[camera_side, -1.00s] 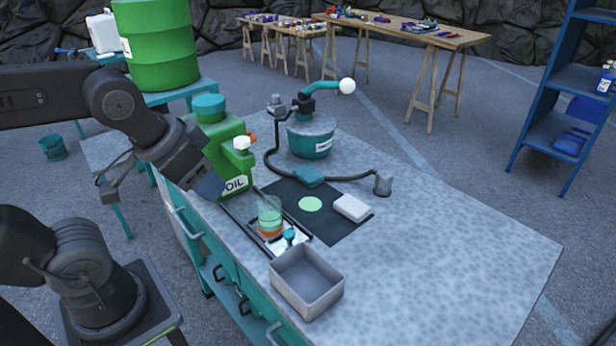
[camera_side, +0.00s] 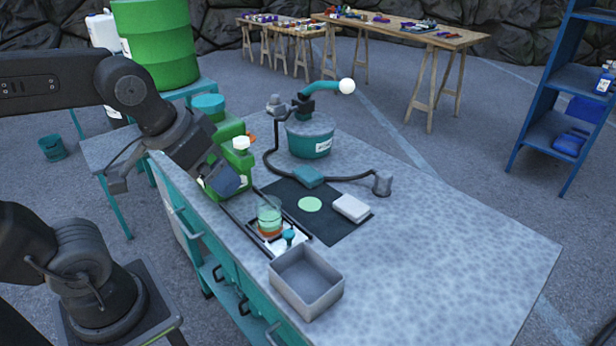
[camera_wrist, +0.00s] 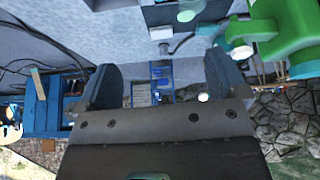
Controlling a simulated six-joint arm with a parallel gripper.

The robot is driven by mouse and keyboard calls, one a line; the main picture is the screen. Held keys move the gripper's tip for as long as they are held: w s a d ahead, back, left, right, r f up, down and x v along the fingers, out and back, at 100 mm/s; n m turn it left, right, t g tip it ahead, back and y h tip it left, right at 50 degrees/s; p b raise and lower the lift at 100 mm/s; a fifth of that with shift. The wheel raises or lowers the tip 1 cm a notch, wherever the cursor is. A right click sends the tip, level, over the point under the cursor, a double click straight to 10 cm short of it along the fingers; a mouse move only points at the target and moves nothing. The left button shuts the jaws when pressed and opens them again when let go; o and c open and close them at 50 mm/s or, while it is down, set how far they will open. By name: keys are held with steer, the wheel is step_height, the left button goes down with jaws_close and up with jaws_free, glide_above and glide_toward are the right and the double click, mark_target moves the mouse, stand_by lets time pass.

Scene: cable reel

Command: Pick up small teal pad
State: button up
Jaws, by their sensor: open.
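The small teal pad (camera_side: 309,176) lies at the back edge of a dark mat (camera_side: 290,203) on the workbench, in the side view. A black cable runs beside it. My gripper (camera_side: 230,184) is left of the pad, in front of the green oil can, apart from the pad. In the wrist view my gripper (camera_wrist: 165,82) shows two dark fingers spread wide with nothing held between them. I cannot make out the pad for certain in the wrist view.
The green oil can (camera_side: 212,128) stands close behind my gripper. A teal pot (camera_side: 310,140), a white block (camera_side: 351,207), a beaker (camera_side: 269,217) and a grey tray (camera_side: 307,283) are on the bench. The bench's right side is clear.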

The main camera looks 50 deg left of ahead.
steer(key=w+a+r+n+g, duration=0.25)
steer(key=w+n, duration=0.25)
steer(key=w, duration=0.7)
steer(key=n+g, duration=0.3)
steer(key=n, duration=0.9)
glide_above(308, 173)
step_height(308, 173, down, 22)
steer(key=shift+r, duration=0.15)
steer(key=shift+f, duration=3.2)
steer(key=c, duration=1)
